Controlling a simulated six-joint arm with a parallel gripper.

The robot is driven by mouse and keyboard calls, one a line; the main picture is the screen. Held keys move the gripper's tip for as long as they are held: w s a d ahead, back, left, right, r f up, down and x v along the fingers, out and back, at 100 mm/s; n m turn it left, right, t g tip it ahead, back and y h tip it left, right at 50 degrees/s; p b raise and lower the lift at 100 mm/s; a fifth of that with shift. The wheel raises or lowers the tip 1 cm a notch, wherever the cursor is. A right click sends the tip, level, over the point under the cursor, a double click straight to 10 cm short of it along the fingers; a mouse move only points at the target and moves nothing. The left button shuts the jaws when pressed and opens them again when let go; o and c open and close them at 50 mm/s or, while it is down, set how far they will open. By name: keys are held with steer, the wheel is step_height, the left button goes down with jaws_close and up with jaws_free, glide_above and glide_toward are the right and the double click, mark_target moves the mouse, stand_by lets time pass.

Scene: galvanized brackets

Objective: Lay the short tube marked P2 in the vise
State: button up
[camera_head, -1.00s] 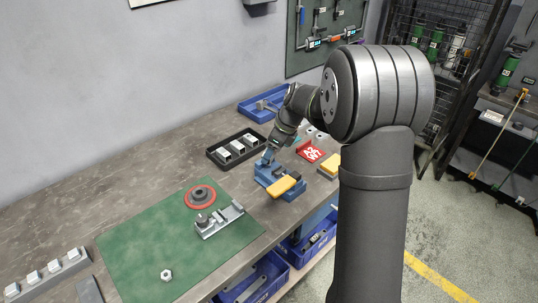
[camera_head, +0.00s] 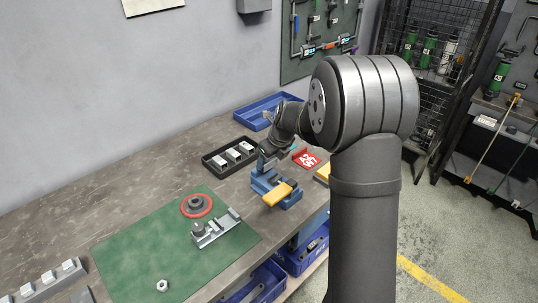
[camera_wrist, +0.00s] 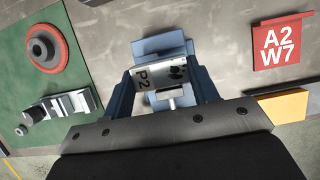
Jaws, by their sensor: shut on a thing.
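The short tube marked P2 (camera_wrist: 158,75) is a grey metal piece with dark lettering. My gripper (camera_wrist: 162,88) is shut on it, with a blue finger on each side. The blue vise (camera_wrist: 163,46) shows behind and beyond the tube in the wrist view. In the head view my gripper (camera_head: 266,160) is at the left end of the vise (camera_head: 288,201), close above it; the tube cannot be made out there. A yellow piece (camera_head: 277,194) lies over the vise's near side. Whether the tube touches the vise I cannot tell.
A black tray (camera_head: 207,161) with several grey pieces stands left of my gripper. A red A2 W7 sign (camera_head: 306,158) and a yellow block (camera_wrist: 283,106) are to the right. A green mat (camera_head: 140,250) carries a red-ringed disc (camera_head: 197,206) and a metal fixture (camera_head: 216,229).

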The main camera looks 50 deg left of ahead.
mark_target(271, 165)
steer(key=shift+f, duration=2.15)
steer(key=o, duration=1.1)
steer(key=shift+c, duration=0.2)
steer(key=v, duration=1.7)
steer(key=shift+d+r, duration=0.15)
